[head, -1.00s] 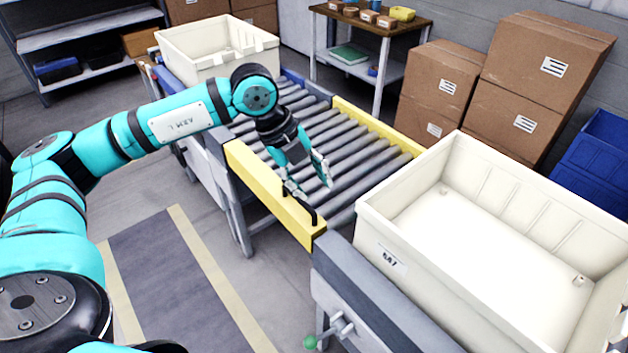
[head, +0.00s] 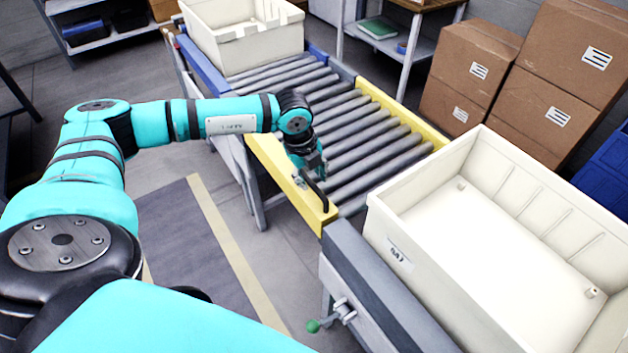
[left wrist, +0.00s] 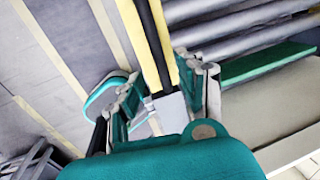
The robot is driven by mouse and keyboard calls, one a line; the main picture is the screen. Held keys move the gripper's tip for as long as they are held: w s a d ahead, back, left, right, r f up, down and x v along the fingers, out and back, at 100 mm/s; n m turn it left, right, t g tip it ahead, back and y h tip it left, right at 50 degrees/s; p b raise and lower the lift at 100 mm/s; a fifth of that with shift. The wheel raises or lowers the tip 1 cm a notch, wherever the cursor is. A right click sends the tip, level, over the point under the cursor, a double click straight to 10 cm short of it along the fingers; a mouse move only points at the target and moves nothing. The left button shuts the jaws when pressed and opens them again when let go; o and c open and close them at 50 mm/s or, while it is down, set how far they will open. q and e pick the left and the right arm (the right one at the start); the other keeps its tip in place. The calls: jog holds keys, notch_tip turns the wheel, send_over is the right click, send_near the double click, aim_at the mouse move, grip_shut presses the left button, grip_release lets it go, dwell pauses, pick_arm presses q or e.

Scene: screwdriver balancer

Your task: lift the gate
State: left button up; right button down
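The gate is the yellow-sided roller section (head: 268,158) of the conveyor and lies level with the rollers beside it. A black bar handle (head: 317,193) stands on its near yellow rail, close to the corner by the front bin. My left gripper (head: 309,173) is down at this rail, by the handle. In the left wrist view its fingers (left wrist: 163,95) are open, one on each side of the yellow rail and the black handle (left wrist: 153,35). I cannot tell whether either finger touches the handle. The right gripper is not in view.
A large cream bin (head: 395,248) stands on the conveyor at the right, and another cream bin (head: 250,48) at the far end. A green-knobbed lever (head: 313,326) sticks out below the near frame. Cardboard boxes (head: 470,75) stand behind. The floor at the left is open.

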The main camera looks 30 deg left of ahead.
aim_at(315, 187)
pick_arm(q)
jog(key=shift+w+d+f, duration=0.1)
jog(key=shift+w+f, duration=0.05)
jog(key=shift+f, duration=0.45)
jog(key=shift+w+f, duration=0.1)
jog(key=shift+f, duration=1.1)
jog(key=c, duration=0.4)
jog(key=shift+w, duration=0.1)
grip_shut()
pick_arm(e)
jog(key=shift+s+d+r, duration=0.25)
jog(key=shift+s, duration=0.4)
